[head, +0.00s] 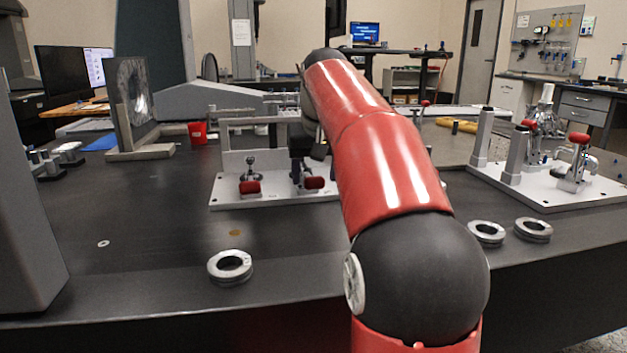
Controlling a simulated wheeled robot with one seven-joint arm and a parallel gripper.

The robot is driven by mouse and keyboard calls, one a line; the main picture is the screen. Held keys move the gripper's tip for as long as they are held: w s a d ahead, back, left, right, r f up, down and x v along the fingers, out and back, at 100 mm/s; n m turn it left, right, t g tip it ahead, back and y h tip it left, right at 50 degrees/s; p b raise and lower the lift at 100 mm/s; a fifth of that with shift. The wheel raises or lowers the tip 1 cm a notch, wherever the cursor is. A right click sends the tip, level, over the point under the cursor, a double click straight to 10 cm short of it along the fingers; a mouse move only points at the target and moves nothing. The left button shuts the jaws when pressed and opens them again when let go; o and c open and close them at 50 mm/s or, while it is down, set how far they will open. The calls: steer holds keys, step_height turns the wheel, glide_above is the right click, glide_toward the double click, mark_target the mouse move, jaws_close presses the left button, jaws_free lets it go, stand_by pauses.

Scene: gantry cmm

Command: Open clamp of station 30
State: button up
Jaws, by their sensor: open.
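A white fixture plate (228,198) stands mid-table with a grey frame on it. It carries a toggle clamp with a red handle (250,187) on the left and a second one with a red handle (314,183) near its middle. Both handles lie low at the plate's front. My gripper (304,148) is a dark shape just above and behind the second clamp, partly hidden by my red arm. Its fingertips are hard to make out. My arm also covers the plate's right part. No station number is legible, so I cannot tell which is station 30.
A second white plate (540,192) with grey posts and red-handled clamps stands at right. Metal rings (230,266) lie near the front edge, two of them right of my arm. The left-front table is mostly clear.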

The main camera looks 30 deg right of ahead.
steer(key=shift+w+f, duration=0.2)
steer(key=shift+f, duration=0.3)
steer(key=shift+c, duration=0.3)
